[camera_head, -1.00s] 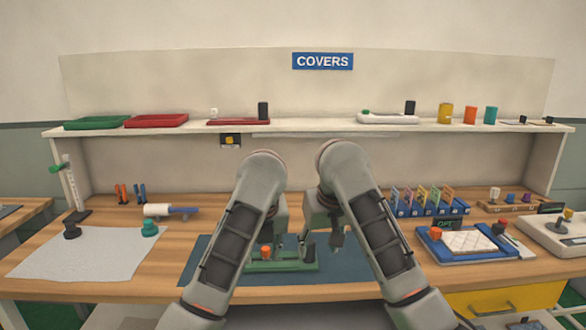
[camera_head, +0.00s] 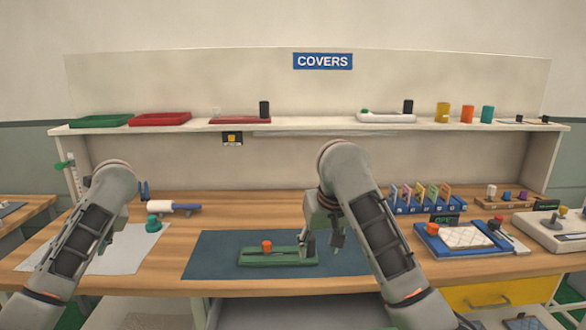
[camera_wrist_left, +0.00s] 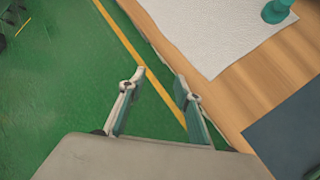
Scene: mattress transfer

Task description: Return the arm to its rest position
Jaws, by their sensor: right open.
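My left arm (camera_head: 88,225) stands at the left of the bench in the head view, and its gripper is hidden there. In the left wrist view my left gripper (camera_wrist_left: 160,76) is open, with nothing between its fingers. It points down over the green floor beside the bench edge. My right gripper (camera_head: 324,240) is open above the right end of a green fixture (camera_head: 262,259), which lies on the dark blue mat (camera_head: 212,262). The fixture carries an orange knob (camera_head: 266,245) and a dark post, partly hidden by the right gripper. I cannot tell whether they touch.
A white sheet (camera_head: 125,258) with a teal knob (camera_head: 153,224) lies on the left; both show in the left wrist view. A blue tray (camera_head: 455,258) with a quilted white pad (camera_head: 466,237) is right. The shelf (camera_head: 330,126) holds trays and cups. The mat's left part is clear.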

